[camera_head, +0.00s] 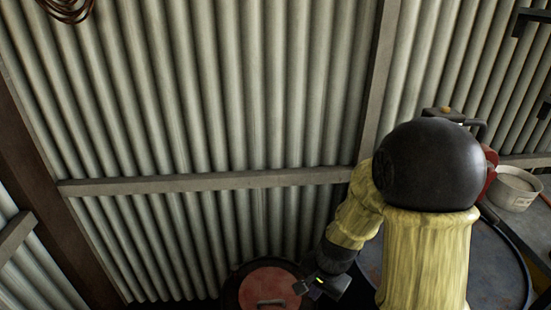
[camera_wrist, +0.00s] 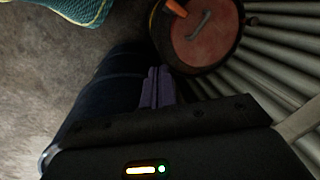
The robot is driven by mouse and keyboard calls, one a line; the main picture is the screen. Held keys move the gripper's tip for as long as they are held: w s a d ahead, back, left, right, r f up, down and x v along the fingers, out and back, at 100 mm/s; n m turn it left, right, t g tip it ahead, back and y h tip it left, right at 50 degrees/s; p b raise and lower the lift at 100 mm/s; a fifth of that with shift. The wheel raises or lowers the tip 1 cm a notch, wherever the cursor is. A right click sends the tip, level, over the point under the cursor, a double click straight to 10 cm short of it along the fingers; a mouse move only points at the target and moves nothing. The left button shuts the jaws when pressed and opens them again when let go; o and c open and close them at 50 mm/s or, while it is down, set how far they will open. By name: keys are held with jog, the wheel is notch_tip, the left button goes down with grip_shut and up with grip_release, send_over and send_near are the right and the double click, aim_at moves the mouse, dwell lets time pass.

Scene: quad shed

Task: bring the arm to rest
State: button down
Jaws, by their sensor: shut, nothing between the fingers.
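My arm, in a yellow sleeve with a black rounded joint, reaches down at the right of the head view. My gripper (camera_head: 306,287) is at its lower end, beside a red-topped round container (camera_head: 262,290). In the wrist view my gripper's two fingers (camera_wrist: 158,72) lie together with nothing between them. The red top with its handle also shows there (camera_wrist: 200,42), ahead and to the right of the fingertips, with an orange object (camera_wrist: 176,8) on it. I cannot tell the exact gap between fingers and container.
A corrugated metal wall (camera_head: 220,90) with a horizontal rail (camera_head: 200,184) closes the back. A teal woven thing (camera_wrist: 80,8) lies on the bare floor (camera_wrist: 40,75) in the wrist view.

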jog(key=s+d+r+n+t+h, duration=0.1)
jog(key=s+d+r+n, duration=0.4)
jog(key=r+n, duration=0.2)
jog(key=shift+d+r+n+t+h, duration=0.2)
jog(key=shift+r+n+t+h, duration=0.1)
jog(key=shift+r, duration=0.35)
dwell(0.5)
